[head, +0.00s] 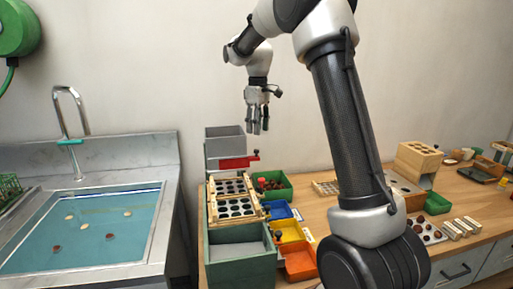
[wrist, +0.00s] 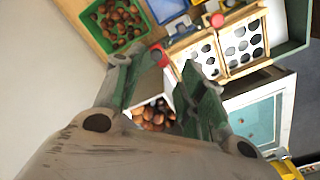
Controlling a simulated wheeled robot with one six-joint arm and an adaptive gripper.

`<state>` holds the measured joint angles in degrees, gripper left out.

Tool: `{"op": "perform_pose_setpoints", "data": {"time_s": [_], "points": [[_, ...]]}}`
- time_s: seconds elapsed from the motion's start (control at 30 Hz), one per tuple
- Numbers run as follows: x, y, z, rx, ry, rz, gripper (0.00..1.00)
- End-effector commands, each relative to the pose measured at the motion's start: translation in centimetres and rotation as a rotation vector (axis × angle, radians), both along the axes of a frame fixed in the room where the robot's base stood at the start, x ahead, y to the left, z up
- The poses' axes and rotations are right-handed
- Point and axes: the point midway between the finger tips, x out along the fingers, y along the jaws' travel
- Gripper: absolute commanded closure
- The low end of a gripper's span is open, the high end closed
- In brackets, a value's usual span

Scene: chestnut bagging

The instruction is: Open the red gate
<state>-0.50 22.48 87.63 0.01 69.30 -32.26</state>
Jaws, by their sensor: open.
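The red gate (head: 238,161) is a flat red plate at the front foot of the grey hopper (head: 225,142), with a small knob at its right end. My gripper (head: 257,122) hangs pointing down above and slightly right of the hopper, clear above the gate. In the wrist view my gripper (wrist: 162,65) is open, with nothing between its fingers. A red piece (wrist: 158,54), apparently part of the gate, shows close to the left fingertip. Chestnuts (wrist: 155,115) in the hopper show between the fingers. Most of the gate is hidden there.
Below the gate is a wooden sorting frame with dark holes (head: 234,209). A green bin of chestnuts (head: 274,188), a blue bin (head: 279,210), a yellow bin (head: 290,231) and an orange bin (head: 299,263) stand right of it. A sink (head: 85,230) is at left.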

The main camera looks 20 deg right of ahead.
Motion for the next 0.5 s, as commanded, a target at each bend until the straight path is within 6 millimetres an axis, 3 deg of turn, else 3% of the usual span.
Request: {"op": "perform_pose_setpoints", "data": {"time_s": [0.1,0.5], "points": [[1.0,0.0,-1.0,-0.001,0.010,0.017,0.60],[1.0,0.0,-7.0,-0.001,0.014,0.018,0.60]]}}
